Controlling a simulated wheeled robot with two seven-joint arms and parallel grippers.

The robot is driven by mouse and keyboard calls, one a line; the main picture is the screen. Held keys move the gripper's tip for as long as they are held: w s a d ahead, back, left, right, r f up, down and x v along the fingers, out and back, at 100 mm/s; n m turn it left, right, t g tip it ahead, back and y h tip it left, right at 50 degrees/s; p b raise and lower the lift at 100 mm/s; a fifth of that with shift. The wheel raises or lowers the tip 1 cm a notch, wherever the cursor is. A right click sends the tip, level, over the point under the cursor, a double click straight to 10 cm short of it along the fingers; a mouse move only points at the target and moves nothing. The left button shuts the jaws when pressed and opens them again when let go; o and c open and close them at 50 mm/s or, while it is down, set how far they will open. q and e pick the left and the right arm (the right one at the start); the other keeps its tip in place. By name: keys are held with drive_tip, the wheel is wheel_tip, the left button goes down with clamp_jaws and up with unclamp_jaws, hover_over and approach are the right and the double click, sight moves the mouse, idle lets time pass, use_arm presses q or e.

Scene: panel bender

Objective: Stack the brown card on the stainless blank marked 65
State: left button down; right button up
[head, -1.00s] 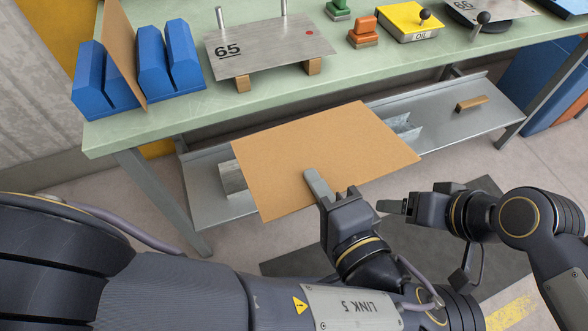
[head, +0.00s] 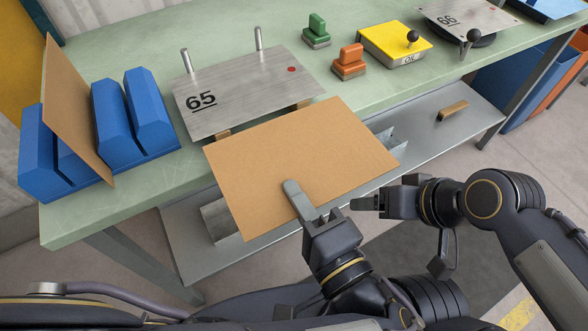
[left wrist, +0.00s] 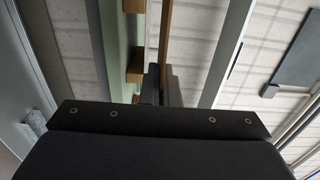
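The brown card (head: 310,150) is held flat in my left gripper (head: 297,195), which is shut on its near edge. One finger lies on top of the card; the other is hidden below it. The card also shows edge-on in the left wrist view (left wrist: 166,35). The card is in front of the bench, and its far edge overlaps the near edge of the stainless blank marked 65 (head: 240,95) in the picture. The blank rests on wooden blocks with two upright pins at its back edge. My right gripper (head: 365,204) is right of the left one, holding nothing visible; its finger gap cannot be made out.
A blue slotted rack (head: 130,110) with another brown sheet (head: 70,110) stands at the left. Green (head: 316,30) and orange (head: 349,62) stamps, a yellow OIL box (head: 395,42) and a blank marked 66 (head: 465,18) are farther right. A grey shelf (head: 440,130) lies below the green bench.

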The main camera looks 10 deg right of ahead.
sight(252, 131)
use_arm(q)
drive_tip(key=shift+w+a, duration=0.15)
drive_tip(key=shift+w, duration=0.3)
drive_tip(key=x, duration=0.5)
drive_tip(key=p+x, duration=0.1)
drive_tip(key=x, duration=0.9)
drive_tip(key=shift+w+a+f, duration=0.1)
drive_tip(key=shift+w+f, duration=0.3)
drive_tip(key=shift+f+b, duration=0.4)
drive_tip(key=shift+f, duration=0.35)
drive_tip(key=shift+s+f+b, duration=0.1)
drive_tip(key=shift+f+b, duration=0.3)
drive_tip(key=shift+b, duration=0.35)
drive_tip(key=c, duration=1.6)
unclamp_jaws()
drive_tip(key=v, duration=0.7)
drive_tip(key=shift+s, duration=0.35)
